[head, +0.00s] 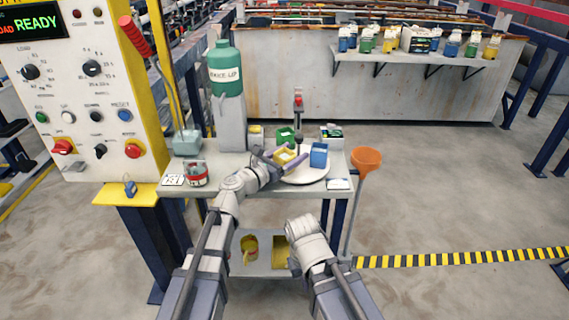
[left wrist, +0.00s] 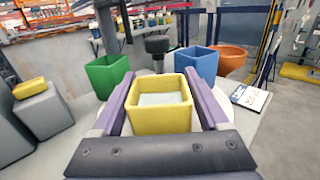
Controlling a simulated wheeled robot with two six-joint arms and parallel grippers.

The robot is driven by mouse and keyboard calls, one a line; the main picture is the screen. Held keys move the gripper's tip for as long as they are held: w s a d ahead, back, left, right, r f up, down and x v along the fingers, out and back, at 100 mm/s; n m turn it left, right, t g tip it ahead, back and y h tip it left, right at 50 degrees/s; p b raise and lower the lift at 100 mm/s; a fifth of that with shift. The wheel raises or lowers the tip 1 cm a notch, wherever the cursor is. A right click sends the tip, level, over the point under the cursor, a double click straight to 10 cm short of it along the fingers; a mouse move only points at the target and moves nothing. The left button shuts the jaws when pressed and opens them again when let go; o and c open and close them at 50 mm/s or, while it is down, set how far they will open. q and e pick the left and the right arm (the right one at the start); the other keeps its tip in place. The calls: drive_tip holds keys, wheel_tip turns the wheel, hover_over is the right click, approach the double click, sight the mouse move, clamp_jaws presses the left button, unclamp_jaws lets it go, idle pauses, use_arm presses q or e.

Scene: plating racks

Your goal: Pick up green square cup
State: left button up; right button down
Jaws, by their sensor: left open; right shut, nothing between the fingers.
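The green square cup (head: 285,136) stands at the back of the white round plate on the bench, behind the yellow square cup (head: 284,156). In the left wrist view the green cup (left wrist: 108,76) is beyond the left finger, apart from it. My left gripper (head: 288,158) is open, with its purple fingers on either side of the yellow cup (left wrist: 160,112); I cannot tell whether they touch it. A blue square cup (head: 318,155) stands to the right, also in the left wrist view (left wrist: 198,63). My right arm hangs low in front of the bench; its fingers do not show.
A dark-topped stand (left wrist: 157,46) rises behind the yellow cup, between the green and blue cups. An orange funnel (head: 366,160) is off the bench's right edge.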

use_arm(q)
drive_tip(key=c, duration=1.2)
drive_tip(key=shift+r, duration=0.15)
wheel_tip(320, 180, up, 10)
drive_tip(key=p, duration=1)
